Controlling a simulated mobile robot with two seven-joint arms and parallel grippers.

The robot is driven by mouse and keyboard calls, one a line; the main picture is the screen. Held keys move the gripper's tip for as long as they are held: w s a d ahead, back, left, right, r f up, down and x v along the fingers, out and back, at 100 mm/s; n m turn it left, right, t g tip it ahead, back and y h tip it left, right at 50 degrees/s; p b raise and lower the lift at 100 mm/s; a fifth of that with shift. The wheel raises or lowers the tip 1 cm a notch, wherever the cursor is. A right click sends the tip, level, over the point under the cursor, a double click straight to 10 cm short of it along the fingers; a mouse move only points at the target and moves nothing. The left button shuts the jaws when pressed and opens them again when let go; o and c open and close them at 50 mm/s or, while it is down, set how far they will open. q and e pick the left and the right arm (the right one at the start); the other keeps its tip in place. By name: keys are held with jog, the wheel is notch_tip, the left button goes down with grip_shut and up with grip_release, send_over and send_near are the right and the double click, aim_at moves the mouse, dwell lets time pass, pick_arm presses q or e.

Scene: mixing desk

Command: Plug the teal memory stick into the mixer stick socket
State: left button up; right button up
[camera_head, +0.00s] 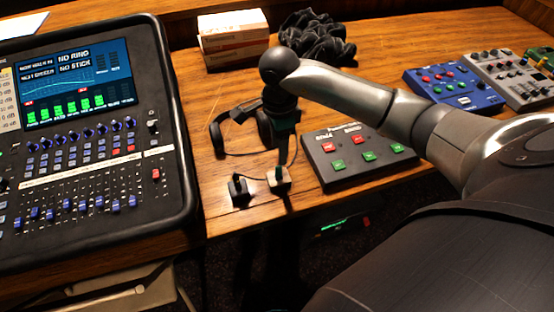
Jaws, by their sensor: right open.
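The mixer (100,190) stands at the left, with knobs, faders and a lit screen (75,82) that reads "NO RING" and "NO STICK". I cannot make out its stick socket. My right gripper (283,162) points down over the desk's front part, beyond the mixer's right edge. I cannot clearly pick out the teal memory stick. My left gripper is out of view.
Black headphones (217,136) lie behind the blocks. A black box with red and green buttons (335,165) is close on the right. White boxes (232,38), a dark cable heap (318,35) and pedals (455,88) stand behind. The wooden desk (215,215) ends just before the blocks.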

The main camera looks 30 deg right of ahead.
aim_at(279, 166)
jog(key=shift+f, duration=0.1)
notch_tip(279, 166, down, 7)
jog(key=b, duration=0.6)
jog(key=shift+f, duration=0.15)
jog(key=shift+f+b, duration=0.65)
jog(key=shift+f, duration=0.15)
dwell(0.4)
grip_shut()
dwell(0.4)
dwell(0.9)
jog(key=shift+r, duration=0.15)
jog(key=shift+r+p, duration=2.15)
jog(key=shift+r, duration=0.75)
